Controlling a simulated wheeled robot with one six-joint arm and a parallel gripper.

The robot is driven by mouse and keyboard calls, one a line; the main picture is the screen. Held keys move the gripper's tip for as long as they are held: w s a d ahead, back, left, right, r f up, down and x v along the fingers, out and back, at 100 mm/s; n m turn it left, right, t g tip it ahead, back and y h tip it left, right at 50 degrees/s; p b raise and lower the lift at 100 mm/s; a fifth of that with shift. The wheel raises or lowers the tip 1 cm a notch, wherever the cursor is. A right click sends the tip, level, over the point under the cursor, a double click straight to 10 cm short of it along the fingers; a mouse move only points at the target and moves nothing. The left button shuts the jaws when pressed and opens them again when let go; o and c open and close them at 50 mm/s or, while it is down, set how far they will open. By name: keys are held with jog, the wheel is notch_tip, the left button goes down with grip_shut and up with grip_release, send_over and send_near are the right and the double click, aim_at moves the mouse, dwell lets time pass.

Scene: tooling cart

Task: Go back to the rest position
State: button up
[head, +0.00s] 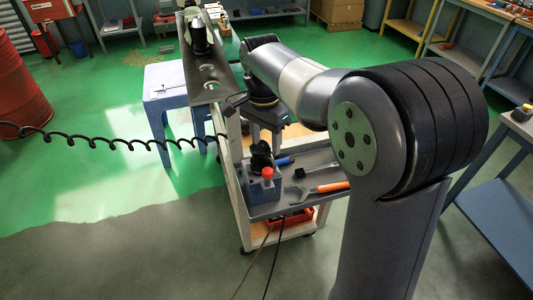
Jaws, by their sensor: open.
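My arm reaches from the large joint at the right toward the upper middle of the head view. My gripper (236,103) is small and dark at the arm's far end, just off the lower end of the rack. Its jaws are open, and I see nothing held in it. The cart (237,180) stands below the arm. On its tray is a blue-grey block (263,189) with a red knob, and a black part (261,156) stands at it. The gripper is above and apart from these. The arm hides part of the cart.
A dark rack (205,75) with holes carries a black-and-white holder (197,36). An orange-handled tool (329,187) and a blue-handled tool (285,160) lie on the tray. A coiled cable (110,142) crosses the left. A pale blue stool (163,98) stands beyond; green floor lies open left.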

aim_at(267, 170)
jog(key=shift+r, duration=0.6)
jog(key=f, duration=0.5)
jog(key=f+p, duration=0.1)
jog(key=f, duration=0.4)
jog(key=shift+s+d+f, duration=0.2)
jog(key=shift+f, duration=0.2)
